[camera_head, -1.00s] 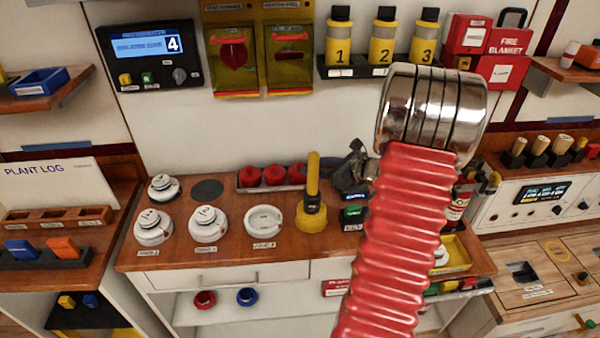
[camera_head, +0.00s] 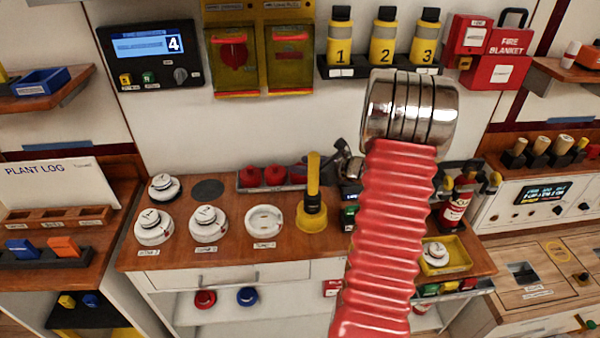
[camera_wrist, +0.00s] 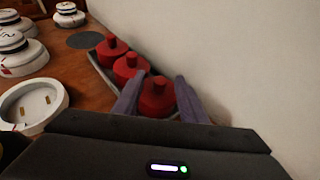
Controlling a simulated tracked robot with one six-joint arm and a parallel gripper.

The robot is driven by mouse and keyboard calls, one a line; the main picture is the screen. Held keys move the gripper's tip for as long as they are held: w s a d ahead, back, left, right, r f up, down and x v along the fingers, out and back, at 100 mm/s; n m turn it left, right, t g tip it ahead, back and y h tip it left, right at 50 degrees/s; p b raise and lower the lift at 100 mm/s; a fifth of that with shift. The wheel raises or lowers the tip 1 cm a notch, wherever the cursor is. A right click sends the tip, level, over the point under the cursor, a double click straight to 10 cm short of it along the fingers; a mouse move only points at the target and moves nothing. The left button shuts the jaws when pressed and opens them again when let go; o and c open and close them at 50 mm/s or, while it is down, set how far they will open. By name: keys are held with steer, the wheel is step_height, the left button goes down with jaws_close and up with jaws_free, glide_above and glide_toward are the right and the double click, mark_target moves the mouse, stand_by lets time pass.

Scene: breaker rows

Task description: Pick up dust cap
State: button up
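Three red dust caps with knobs sit in a grey tray (camera_wrist: 104,76) by the wall. In the wrist view, the far cap (camera_wrist: 111,50), the middle cap (camera_wrist: 130,67) and the nearest cap (camera_wrist: 157,97) form a row. My gripper (camera_wrist: 161,79) is open, its two grey-purple fingers on either side of the nearest cap. I cannot tell whether they touch it.
White round detectors (camera_head: 207,223) and an open white base (camera_head: 264,222) stand left on the wooden counter (camera_head: 190,262). A yellow upright tool (camera_head: 312,210) stands just in front of my gripper. The wall is close behind the tray.

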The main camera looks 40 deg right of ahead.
steer(key=shift+c, duration=0.3)
jaws_close()
stand_by(0.4)
